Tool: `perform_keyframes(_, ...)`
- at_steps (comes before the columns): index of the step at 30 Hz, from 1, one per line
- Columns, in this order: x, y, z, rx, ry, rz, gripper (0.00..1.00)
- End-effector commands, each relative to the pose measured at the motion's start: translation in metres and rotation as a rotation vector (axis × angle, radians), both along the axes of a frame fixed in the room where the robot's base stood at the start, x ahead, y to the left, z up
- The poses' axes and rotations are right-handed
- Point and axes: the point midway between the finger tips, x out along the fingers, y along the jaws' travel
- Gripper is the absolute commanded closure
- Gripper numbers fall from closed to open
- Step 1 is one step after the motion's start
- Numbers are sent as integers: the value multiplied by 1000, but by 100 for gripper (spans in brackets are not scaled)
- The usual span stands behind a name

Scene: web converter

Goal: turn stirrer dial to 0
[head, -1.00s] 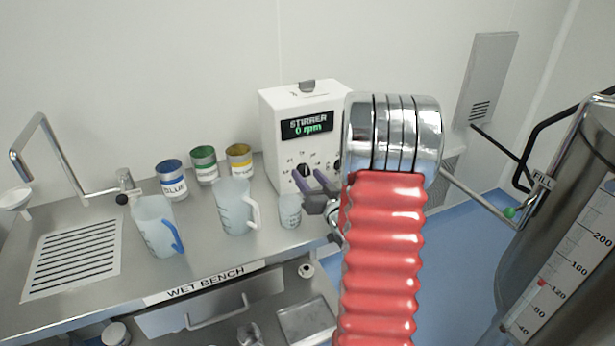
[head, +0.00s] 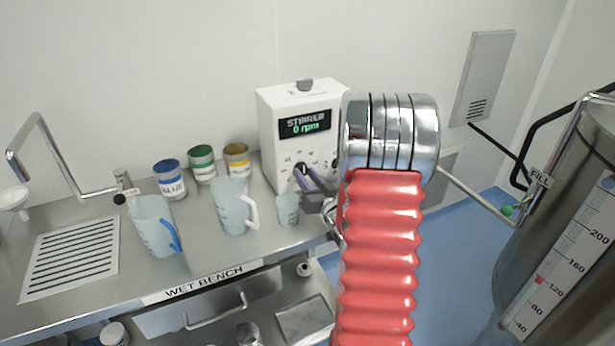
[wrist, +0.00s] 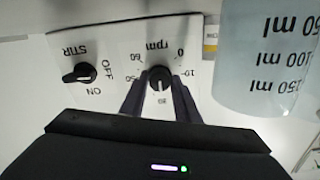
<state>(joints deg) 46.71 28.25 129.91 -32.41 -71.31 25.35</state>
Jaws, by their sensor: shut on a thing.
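The stirrer unit (head: 272,130) is a white box on the back right of the bench, its display (head: 305,125) reading "0 rpm". The rpm dial (wrist: 159,78) is a black round knob with a numbered scale around it, shown upside down in the wrist view. My gripper (wrist: 160,92) has its two dark fingers on either side of this dial and is shut on it. In the head view my gripper (head: 306,178) reaches the lower front of the unit, and its fingers partly hide the dial there. The exact dial pointer direction is hard to read.
A STIR on/off knob (wrist: 80,73) sits beside the dial. A small beaker (head: 287,210) stands close to my gripper, with larger jugs (head: 232,208) to its left. Several labelled cans (head: 170,180) stand behind. A steel tank (head: 570,220) is at right.

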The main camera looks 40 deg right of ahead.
Motion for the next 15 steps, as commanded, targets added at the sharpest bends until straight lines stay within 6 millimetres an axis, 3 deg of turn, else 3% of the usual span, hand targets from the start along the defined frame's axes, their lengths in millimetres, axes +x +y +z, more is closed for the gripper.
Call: perform_keyframes(15, -1, -1, 0, -278, 81, -2, 94)
